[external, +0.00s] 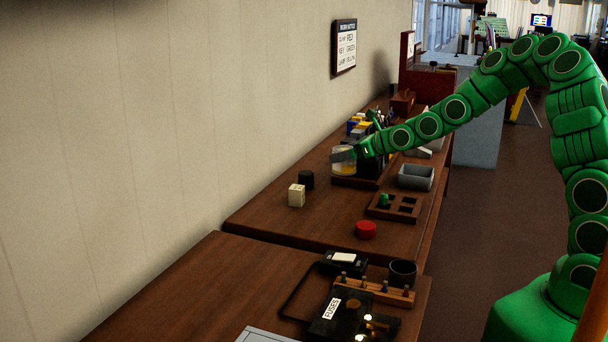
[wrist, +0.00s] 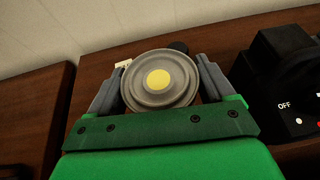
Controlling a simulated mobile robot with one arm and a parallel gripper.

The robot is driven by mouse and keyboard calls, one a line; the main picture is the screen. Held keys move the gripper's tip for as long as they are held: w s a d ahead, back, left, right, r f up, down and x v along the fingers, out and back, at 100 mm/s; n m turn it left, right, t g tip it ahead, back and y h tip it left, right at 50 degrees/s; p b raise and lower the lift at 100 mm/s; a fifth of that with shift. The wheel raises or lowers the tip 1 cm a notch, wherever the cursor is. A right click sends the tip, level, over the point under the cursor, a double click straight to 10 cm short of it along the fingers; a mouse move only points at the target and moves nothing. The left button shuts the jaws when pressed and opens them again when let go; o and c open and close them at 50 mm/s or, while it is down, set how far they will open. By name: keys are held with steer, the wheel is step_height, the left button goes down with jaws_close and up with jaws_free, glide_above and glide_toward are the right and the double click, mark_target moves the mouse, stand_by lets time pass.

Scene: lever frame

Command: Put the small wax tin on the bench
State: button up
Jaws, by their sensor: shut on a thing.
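A small round tin (wrist: 160,78), grey with a ringed lid and a yellow centre, sits between my gripper's fingers in the wrist view. My gripper (wrist: 160,88) is shut on its sides. In the external view the tin (external: 343,167) shows as a pale and yellow round body at the end of my green arm, partly covered by the grey fingers of my gripper (external: 343,155). It is over the far part of the wooden bench (external: 325,220); whether its base touches the bench, I cannot tell.
A cream block (external: 296,195) and a black cylinder (external: 306,180) stand left of the tin. A grey bin (external: 416,178), a compartment tray (external: 380,211) and a red disc (external: 366,229) lie nearer the right edge. A black OFF-marked device (wrist: 285,80) is close on the right. Bare wood lies in front.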

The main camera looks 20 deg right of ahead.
steer(key=shift+r, duration=0.25)
steer(key=s+a+r+n+g+y, duration=0.2)
steer(key=s+a+n+g+y, duration=0.45)
steer(key=s+a, duration=2.2)
steer(key=s+a+r+n+g+h, duration=0.1)
steer(key=s+a+n+g, duration=0.15)
steer(key=s, duration=0.55)
steer(key=s+a+n+g+h, duration=0.1)
steer(key=s+a+n+g, duration=0.15)
steer(key=s, duration=0.45)
steer(key=shift+g, duration=0.45)
steer(key=shift+w+a+f, duration=1)
steer(key=shift+a+f, duration=0.5)
steer(key=shift+a, duration=0.35)
steer(key=shift+w+a+f, duration=1.05)
steer(key=shift+a+f, duration=0.5)
steer(key=shift+a, duration=0.25)
steer(key=shift+w+a+f, duration=1)
steer(key=shift+a+f, duration=0.5)
steer(key=shift+a, duration=0.35)
steer(key=shift+w+a+f, duration=0.1)
steer(key=shift+a+f, duration=0.15)
steer(key=shift+f, duration=1.6)
